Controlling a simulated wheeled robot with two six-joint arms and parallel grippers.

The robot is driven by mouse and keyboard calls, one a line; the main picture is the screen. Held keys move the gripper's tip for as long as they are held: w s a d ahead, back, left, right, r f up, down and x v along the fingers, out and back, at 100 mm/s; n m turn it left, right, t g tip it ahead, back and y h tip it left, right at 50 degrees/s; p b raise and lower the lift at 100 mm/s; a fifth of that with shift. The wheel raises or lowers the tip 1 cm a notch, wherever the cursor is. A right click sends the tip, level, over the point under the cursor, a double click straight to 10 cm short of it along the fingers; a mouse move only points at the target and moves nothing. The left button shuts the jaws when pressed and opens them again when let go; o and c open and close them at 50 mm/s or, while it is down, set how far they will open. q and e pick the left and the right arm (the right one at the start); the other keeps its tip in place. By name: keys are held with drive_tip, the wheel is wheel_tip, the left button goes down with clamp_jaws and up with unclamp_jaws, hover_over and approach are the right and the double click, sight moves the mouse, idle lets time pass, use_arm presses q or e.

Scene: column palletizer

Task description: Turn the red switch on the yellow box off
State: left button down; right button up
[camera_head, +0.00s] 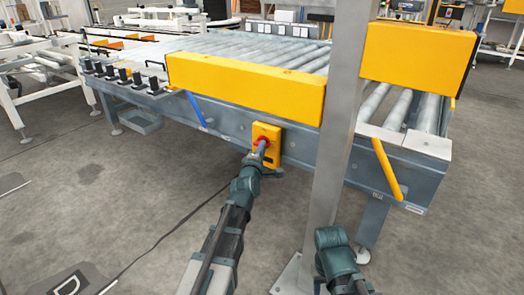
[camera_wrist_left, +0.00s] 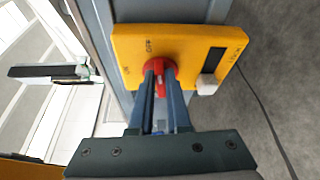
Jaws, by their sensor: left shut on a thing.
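The yellow box (camera_head: 273,133) is mounted on the grey side frame of the roller conveyor, in the middle of the head view. It fills the upper middle of the left wrist view (camera_wrist_left: 190,45), with black lettering near the knob. The red switch (camera_wrist_left: 168,68) is a round knob on its face. My left gripper (camera_wrist_left: 159,72) has its fingers closed on the red switch, and they hide part of it. In the head view my left gripper (camera_head: 262,146) reaches the box from below. My right arm shows at the lower right, but its fingers are not visible.
A yellow handle (camera_head: 386,170) and a blue bar (camera_head: 196,109) stick out of the frame. Black knobs (camera_head: 122,74) line the left end. The floor in front is mostly open, with a thin cable (camera_head: 160,238).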

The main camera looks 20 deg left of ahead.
idle(0.4)
use_arm(q)
drive_tip(key=c, duration=0.9)
unclamp_jaws()
